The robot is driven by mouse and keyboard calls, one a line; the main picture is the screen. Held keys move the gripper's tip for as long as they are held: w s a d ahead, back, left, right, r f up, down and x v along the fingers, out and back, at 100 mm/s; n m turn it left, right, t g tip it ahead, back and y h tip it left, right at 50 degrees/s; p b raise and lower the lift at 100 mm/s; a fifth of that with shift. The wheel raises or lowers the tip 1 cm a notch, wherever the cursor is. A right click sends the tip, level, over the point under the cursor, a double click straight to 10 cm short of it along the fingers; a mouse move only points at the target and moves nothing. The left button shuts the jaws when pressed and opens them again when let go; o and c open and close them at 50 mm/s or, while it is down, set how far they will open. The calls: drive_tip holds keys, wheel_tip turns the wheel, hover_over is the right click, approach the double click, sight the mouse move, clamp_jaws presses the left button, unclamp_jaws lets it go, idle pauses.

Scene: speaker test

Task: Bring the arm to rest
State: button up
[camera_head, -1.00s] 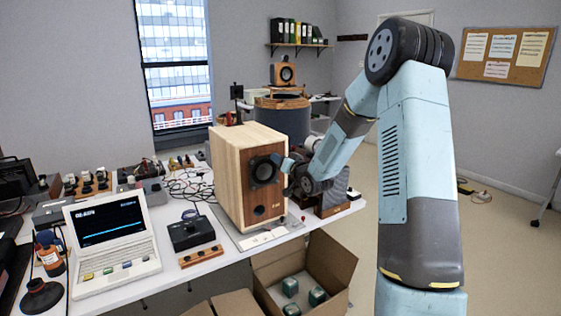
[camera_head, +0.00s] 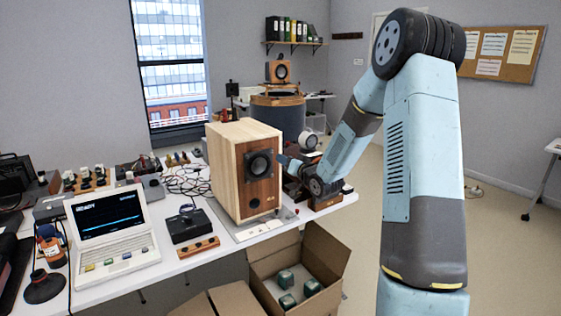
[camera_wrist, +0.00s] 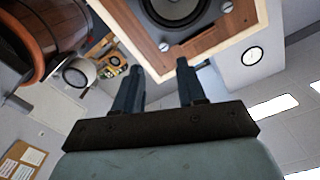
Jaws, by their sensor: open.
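My arm reaches from the right side of the head view toward the bench. My gripper (camera_head: 284,161) is at its end, just right of the wooden speaker (camera_head: 228,171). In the wrist view my gripper (camera_wrist: 158,82) shows two dark fingers spread apart with nothing between them. The speaker's wooden front and its driver cone (camera_wrist: 178,8) show beyond the fingertips. The fingers look close to the speaker's edge; I cannot tell whether they touch it.
A laptop (camera_head: 115,235) and a black box (camera_head: 188,226) stand left of the speaker on the white bench. An open cardboard box (camera_head: 330,258) with green-cornered blocks stands below the bench's front. A dark drum-shaped stand (camera_head: 278,118) is behind. Floor on the right is mostly clear.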

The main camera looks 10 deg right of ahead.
drive_tip(key=shift+s, duration=0.15)
drive_tip(key=s+r+g+h, duration=0.3)
drive_tip(key=s+r, duration=0.2)
drive_tip(key=s, duration=0.4)
drive_tip(key=s+r+g+h, duration=0.3)
drive_tip(key=s+r, duration=0.3)
drive_tip(key=s, duration=0.3)
drive_tip(key=s+a+r+n+g, duration=0.1)
drive_tip(key=s+g, duration=0.4)
drive_tip(key=s, duration=2.2)
drive_tip(key=shift+s+a+r+g, duration=0.15)
drive_tip(key=shift+s+a+g, duration=0.15)
drive_tip(key=shift+s, duration=0.1)
